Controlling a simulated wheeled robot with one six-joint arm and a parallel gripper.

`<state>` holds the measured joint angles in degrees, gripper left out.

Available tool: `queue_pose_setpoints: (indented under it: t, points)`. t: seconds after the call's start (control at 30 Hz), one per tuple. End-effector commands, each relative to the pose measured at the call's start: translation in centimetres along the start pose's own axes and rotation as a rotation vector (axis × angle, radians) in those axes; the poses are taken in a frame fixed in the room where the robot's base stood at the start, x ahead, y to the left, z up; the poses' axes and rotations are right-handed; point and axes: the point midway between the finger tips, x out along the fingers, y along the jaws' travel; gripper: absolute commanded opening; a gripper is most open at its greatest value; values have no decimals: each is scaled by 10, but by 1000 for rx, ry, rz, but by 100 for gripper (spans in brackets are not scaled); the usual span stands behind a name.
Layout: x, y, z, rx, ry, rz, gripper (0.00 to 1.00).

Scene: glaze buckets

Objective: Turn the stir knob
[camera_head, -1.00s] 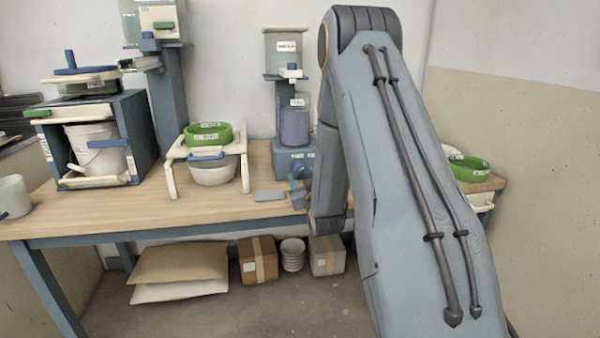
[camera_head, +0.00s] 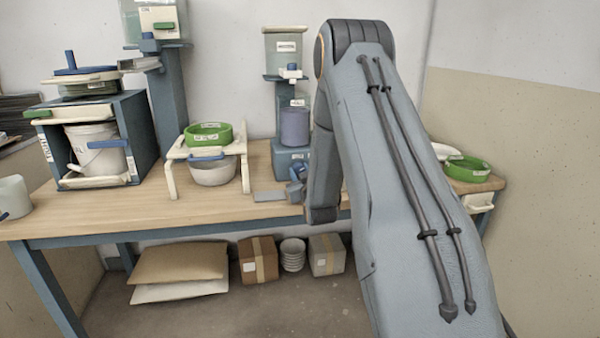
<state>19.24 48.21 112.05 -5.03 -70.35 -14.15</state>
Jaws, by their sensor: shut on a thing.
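The stirring station stands at the back middle of the bench, with a blue base (camera_head: 285,158), a blue-grey bucket (camera_head: 295,127) on it and a clear labelled hopper (camera_head: 286,46) above. The stir knob (camera_head: 298,172) is a small blue piece at the right front of the base, partly covered. My gripper (camera_head: 295,191) shows only as a small blue-grey end at the knob, left of my forearm. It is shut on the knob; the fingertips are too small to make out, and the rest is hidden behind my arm.
A grey plate (camera_head: 270,196) lies left of the knob. A white stand (camera_head: 170,181) with a green ring and white bowl is further left, then a blue cabinet (camera_head: 148,130) with a white bucket. Another green ring (camera_head: 467,170) is at right.

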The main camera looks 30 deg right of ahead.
Motion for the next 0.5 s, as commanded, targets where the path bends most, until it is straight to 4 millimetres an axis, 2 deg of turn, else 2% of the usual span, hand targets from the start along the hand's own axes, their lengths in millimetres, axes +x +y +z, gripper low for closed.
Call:
queue_pose_setpoints:
  t: [0.27,0.5]
  points:
    - [0,0,0,55,1,0,10]
    - [0,0,0,210,5,1,10]
